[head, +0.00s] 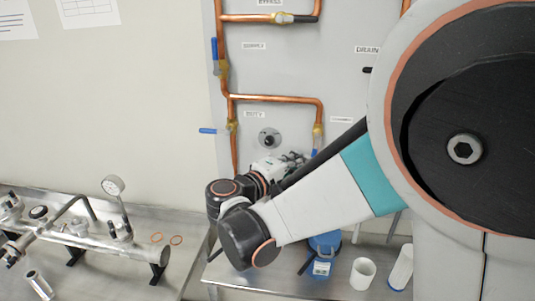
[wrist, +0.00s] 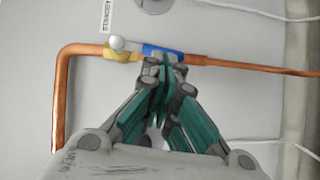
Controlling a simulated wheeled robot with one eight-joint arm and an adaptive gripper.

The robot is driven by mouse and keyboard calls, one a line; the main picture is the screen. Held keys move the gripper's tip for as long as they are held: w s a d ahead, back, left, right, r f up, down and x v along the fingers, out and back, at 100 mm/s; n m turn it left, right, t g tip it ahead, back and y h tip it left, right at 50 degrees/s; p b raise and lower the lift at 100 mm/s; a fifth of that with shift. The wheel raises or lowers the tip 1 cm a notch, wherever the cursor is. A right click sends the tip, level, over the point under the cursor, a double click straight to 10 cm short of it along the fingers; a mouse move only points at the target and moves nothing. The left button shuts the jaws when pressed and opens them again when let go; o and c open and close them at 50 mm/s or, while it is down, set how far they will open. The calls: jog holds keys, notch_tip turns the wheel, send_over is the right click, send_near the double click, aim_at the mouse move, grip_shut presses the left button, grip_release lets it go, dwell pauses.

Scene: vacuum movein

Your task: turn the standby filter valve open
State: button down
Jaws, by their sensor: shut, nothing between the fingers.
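The standby filter valve (head: 318,131) is a brass body on the right-hand copper drop pipe. It also shows in the wrist view as a yellow body (wrist: 122,51) below a sideways STANDBY label (wrist: 108,14). Its blue lever (wrist: 152,50) lies roughly along the pipe, and its end is partly hidden by my fingers. The lever also shows in the head view (head: 314,152). My gripper (wrist: 163,62) is shut and empty, its fingertips at the lever's end; whether they touch it I cannot tell. It also shows in the head view (head: 298,158).
The duty valve's blue lever (head: 208,131) sticks out left across its pipe. A round gauge fitting (head: 269,138) is on the panel between the two pipes. A steel bench (head: 335,288) below holds a blue container (head: 322,268) and a white cup (head: 363,273).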

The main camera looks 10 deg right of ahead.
jog(key=shift+w+d, duration=0.4)
jog(key=shift+d, duration=0.05)
jog(key=shift+d+f+n+b, duration=0.3)
jog(key=shift+d+b, duration=0.25)
jog(key=shift+b, duration=0.1)
